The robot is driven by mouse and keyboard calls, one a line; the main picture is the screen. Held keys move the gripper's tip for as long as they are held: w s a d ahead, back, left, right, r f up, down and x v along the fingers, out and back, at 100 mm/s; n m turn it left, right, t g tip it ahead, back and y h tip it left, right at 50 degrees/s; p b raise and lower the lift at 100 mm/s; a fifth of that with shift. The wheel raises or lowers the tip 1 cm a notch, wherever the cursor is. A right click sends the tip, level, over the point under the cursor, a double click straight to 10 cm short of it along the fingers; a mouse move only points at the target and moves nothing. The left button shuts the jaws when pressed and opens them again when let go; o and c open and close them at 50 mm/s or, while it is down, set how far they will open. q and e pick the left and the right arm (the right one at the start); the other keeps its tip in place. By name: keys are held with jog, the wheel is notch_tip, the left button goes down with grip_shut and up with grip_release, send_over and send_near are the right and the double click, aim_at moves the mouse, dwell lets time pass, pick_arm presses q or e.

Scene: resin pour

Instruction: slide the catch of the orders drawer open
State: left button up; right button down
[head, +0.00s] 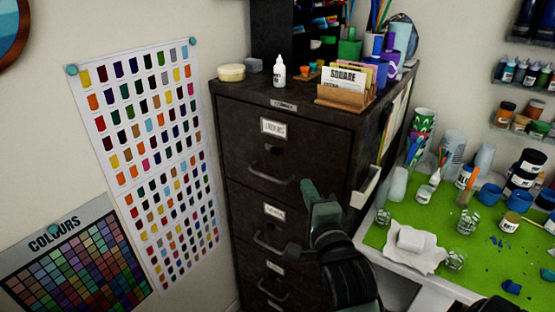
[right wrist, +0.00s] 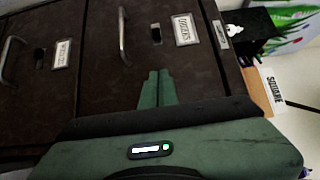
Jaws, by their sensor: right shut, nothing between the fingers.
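The orders drawer (head: 305,150) is the top drawer of a dark, worn metal filing cabinet. It looks closed. Its white label card (head: 273,128) also shows in the right wrist view (right wrist: 185,28). The catch (head: 272,150) is a small dark piece below the card; in the right wrist view (right wrist: 155,34) it sits between card and handle. The curved metal handle (right wrist: 122,35) is below it. My right gripper (head: 307,187) is shut and empty, in front of the drawer's lower right part, apart from the catch. In its wrist view (right wrist: 157,78) the green fingers lie together. My left gripper is not in view.
Lower drawers with handles (head: 268,242) sit below. A card holder (head: 345,95) and a white bottle (head: 279,72) stand on the cabinet top. A cluttered green-topped table (head: 400,235) is close on the right. Colour charts (head: 150,110) hang on the left wall.

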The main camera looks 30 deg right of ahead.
jog(key=p, duration=0.3)
send_near(274, 153)
jog(key=d, duration=0.2)
jog(key=w+d, duration=0.1)
jog(key=d, duration=0.2)
jog(key=shift+w+d+r, duration=0.15)
jog(key=shift+w+d, duration=0.1)
jog(key=shift+d, duration=0.1)
jog(key=w, duration=0.1)
jog(key=w+a+p, duration=0.1)
jog(key=w, duration=0.1)
jog(key=shift+a, duration=0.2)
jog(key=shift+w+a, duration=0.2)
jog(key=shift+w+a+f, duration=0.15)
jog(key=shift+w+f, duration=0.1)
jog(key=shift+w, duration=0.25)
jog(key=shift+w+a, duration=0.3)
jog(key=shift+w, duration=0.3)
jog(key=shift+r, duration=0.15)
jog(key=shift+s, duration=0.1)
